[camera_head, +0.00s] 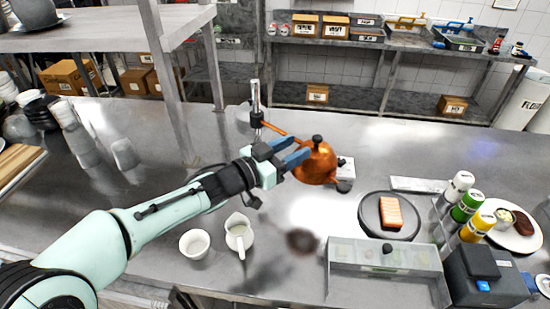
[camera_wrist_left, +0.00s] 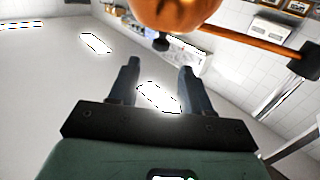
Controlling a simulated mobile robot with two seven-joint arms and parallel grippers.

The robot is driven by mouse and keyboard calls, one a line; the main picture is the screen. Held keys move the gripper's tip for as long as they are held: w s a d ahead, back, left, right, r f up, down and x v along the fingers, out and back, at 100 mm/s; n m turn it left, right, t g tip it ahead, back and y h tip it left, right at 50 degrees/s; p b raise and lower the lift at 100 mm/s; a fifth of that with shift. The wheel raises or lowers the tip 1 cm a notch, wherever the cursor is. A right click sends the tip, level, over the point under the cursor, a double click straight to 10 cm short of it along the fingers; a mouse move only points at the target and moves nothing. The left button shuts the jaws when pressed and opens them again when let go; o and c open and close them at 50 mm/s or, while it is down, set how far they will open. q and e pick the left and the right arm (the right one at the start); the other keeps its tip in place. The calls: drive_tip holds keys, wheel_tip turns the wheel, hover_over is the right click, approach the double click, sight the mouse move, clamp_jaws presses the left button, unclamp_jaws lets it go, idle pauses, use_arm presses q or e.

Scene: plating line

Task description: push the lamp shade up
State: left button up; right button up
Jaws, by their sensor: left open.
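The copper lamp shade (camera_head: 318,167) hangs over the middle of the steel counter, with a black knob (camera_head: 317,139) on top. A copper arm (camera_head: 276,130) joins it to an upright post (camera_head: 256,105) behind. My left gripper (camera_head: 297,153) is at the left side of the shade, its blue fingers apart and pointing toward it. In the left wrist view the shade (camera_wrist_left: 178,12) fills the top edge, cut off by the frame, and the open fingers (camera_wrist_left: 158,68) have nothing between them. I cannot tell whether a fingertip touches the shade. My right gripper is not in view.
A white jug (camera_head: 239,232) and a white bowl (camera_head: 195,243) stand below my left forearm. A dark round plate (camera_head: 369,223) with a salmon-coloured block (camera_head: 391,212), a clear-lidded container (camera_head: 350,252) and several bottles (camera_head: 468,205) are at right. A shelf post (camera_head: 166,75) rises at left.

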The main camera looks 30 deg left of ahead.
use_arm(q)
drive_tip(key=shift+v, duration=2.6)
